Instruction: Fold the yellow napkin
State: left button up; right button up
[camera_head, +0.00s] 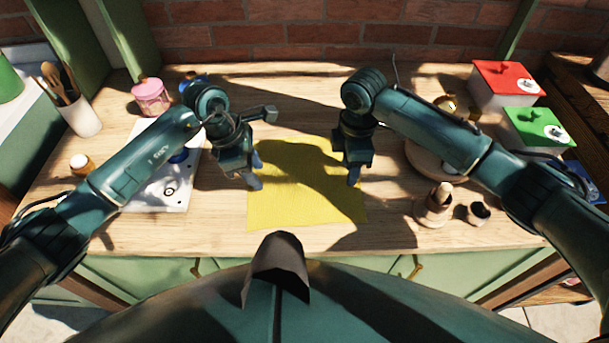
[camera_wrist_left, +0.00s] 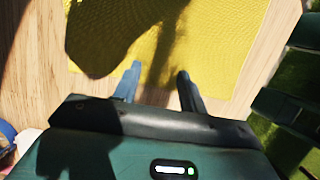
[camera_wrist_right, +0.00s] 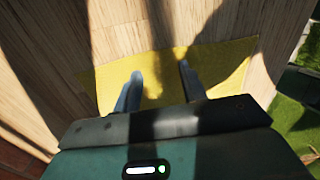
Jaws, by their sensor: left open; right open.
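The yellow napkin (camera_head: 305,200) lies flat and spread out on the wooden table, near its front edge, partly in the shadow of my arms. It also shows in the left wrist view (camera_wrist_left: 215,40) and in the right wrist view (camera_wrist_right: 215,65). My left gripper (camera_head: 255,177) is open and empty above the napkin's left side; its fingers (camera_wrist_left: 157,80) point over the cloth. My right gripper (camera_head: 353,174) is open and empty over the napkin's right side; its fingers (camera_wrist_right: 160,78) overlap the cloth in view. I cannot tell whether either gripper touches the napkin.
A red box (camera_head: 505,82) and a green box (camera_head: 538,130) stand at the right. Wooden pots (camera_head: 436,206) stand right of the napkin. A pink jar (camera_head: 150,97), a white board (camera_head: 172,190) and a utensil cup (camera_head: 80,118) are at the left. A brick wall closes the back.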

pick_arm(q)
jog(key=shift+f, duration=0.15)
pick_arm(e)
jog(key=shift+f, duration=0.1)
pick_arm(q)
jog(key=shift+f, duration=0.15)
pick_arm(e)
jog(key=shift+f, duration=0.2)
pick_arm(q)
jog(key=shift+c, duration=0.3)
pick_arm(e)
jog(key=shift+r, duration=0.1)
jog(key=shift+c, duration=0.3)
pick_arm(q)
jog(key=shift+c, duration=0.3)
pick_arm(e)
jog(key=shift+c, duration=0.3)
pick_arm(q)
grip_shut()
pick_arm(e)
grip_shut()
